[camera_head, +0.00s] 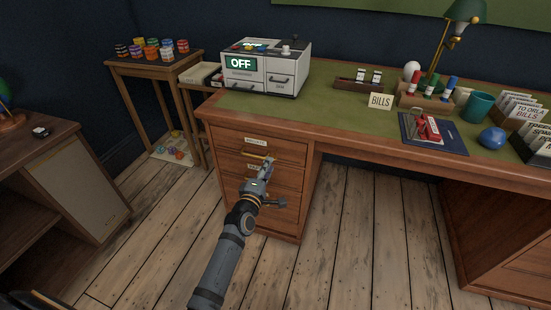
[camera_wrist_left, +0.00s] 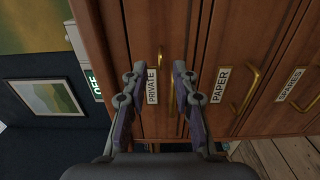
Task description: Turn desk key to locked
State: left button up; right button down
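The wooden desk (camera_head: 285,122) has a stack of drawers at its left end. The top drawer's PRIVATE label (camera_wrist_left: 152,86) shows between my left fingers in the left wrist view, where the picture lies turned on its side. My left gripper (camera_head: 267,168) is in front of these drawers; its fingers (camera_wrist_left: 157,75) are spread apart with nothing visible between them. I cannot make out a key or keyhole in either view. My right gripper is not in view.
A PAPER drawer handle (camera_wrist_left: 247,90) and a SPARES drawer handle (camera_wrist_left: 302,102) stick out beside the gripper. A white box with an OFF display (camera_head: 266,70) stands on the desk. A small side table (camera_head: 155,66) is at the left. The floor before the drawers is clear.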

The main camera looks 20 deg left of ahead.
pick_arm(q)
jog(key=w, duration=0.5)
jog(key=shift+w+d+b, duration=0.1)
jog(key=shift+w+b, duration=0.25)
jog(key=shift+c, duration=0.4)
grip_shut()
